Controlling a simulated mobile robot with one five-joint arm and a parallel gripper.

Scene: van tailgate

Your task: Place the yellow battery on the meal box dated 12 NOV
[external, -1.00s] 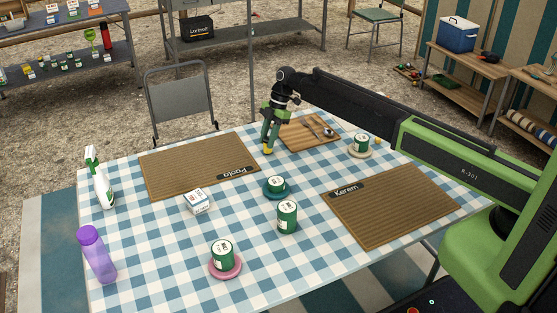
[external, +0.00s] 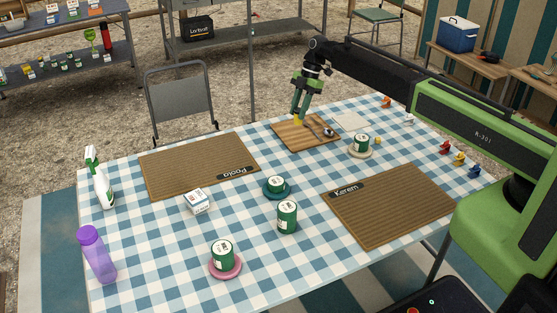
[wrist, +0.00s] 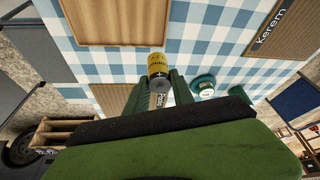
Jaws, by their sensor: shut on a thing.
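My gripper (external: 299,112) is shut on the yellow battery (external: 298,121), above the wooden board at the table's far side. In the wrist view the battery (wrist: 157,66) shows between the fingers (wrist: 163,90), its yellow side and grey end visible. A small white box (external: 197,201) with a printed label stands on the checked cloth, in front of the Paolo mat and well to the left of my gripper. Its print is too small to read, so I cannot tell whether it is the meal box dated 12 NOV. More small boxes (external: 52,14) stand on the back-left shelf, dates unreadable.
Green tins stand on a teal saucer (external: 266,192), a pink saucer (external: 236,270) and a pale saucer (external: 352,151); another tin (external: 287,218) stands on the cloth. A spray bottle (external: 103,188) and purple bottle (external: 97,254) stand left.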

